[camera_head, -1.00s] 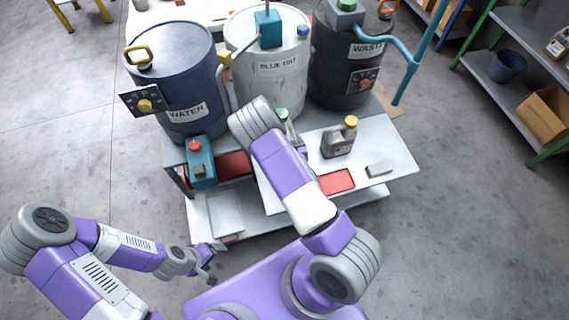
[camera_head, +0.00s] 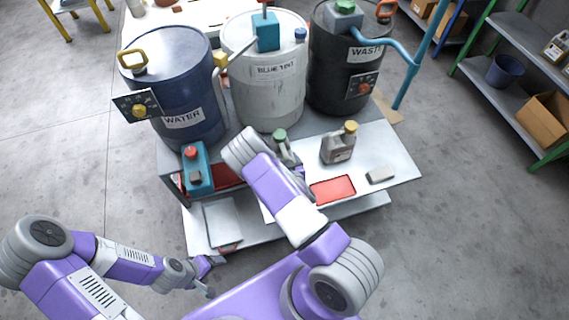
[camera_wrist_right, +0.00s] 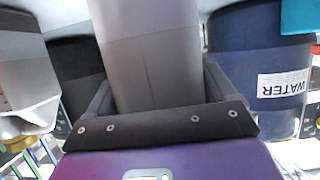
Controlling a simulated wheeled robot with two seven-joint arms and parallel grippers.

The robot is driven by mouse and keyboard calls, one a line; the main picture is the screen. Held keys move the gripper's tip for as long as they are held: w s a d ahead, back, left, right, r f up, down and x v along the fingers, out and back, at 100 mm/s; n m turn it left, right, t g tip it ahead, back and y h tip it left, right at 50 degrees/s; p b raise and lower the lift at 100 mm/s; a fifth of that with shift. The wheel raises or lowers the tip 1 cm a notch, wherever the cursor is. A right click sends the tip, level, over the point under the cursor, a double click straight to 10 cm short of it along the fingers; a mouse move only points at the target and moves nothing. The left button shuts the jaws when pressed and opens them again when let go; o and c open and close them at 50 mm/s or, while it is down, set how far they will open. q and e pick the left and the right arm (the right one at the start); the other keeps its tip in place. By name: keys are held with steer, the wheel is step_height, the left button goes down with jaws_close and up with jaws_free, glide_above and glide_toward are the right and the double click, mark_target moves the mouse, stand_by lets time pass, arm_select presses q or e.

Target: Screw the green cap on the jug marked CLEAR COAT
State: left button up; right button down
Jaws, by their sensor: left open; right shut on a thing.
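A grey jug (camera_head: 283,154) with a green cap (camera_head: 280,135) shows beyond my right wrist in the head view. My arm hides its lower part, and I cannot read its label or tell how tightly the cap sits. In the right wrist view, my right gripper (camera_wrist_right: 155,88) is shut on a smooth grey body (camera_wrist_right: 150,50), which appears to be this jug. A second grey jug (camera_head: 337,150) with a yellow cap (camera_head: 351,127) stands upright to its right, with its label too small to read. My left gripper (camera_head: 209,275) is open and empty, low on the left.
Drums marked WATER (camera_head: 183,90), BLUE TINT (camera_head: 268,98) and WASTE (camera_head: 345,75) stand behind. A teal can (camera_head: 197,172) is at the bench's left. A red tray (camera_head: 333,190) and a pale block (camera_head: 381,175) lie at the right. The bench's right end (camera_head: 398,160) is mostly clear.

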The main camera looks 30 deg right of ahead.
steer(key=shift+f, duration=0.35)
steer(key=shift+f, duration=0.15)
jaws_free()
steer(key=p+v, duration=0.3)
steer(key=v, duration=0.9)
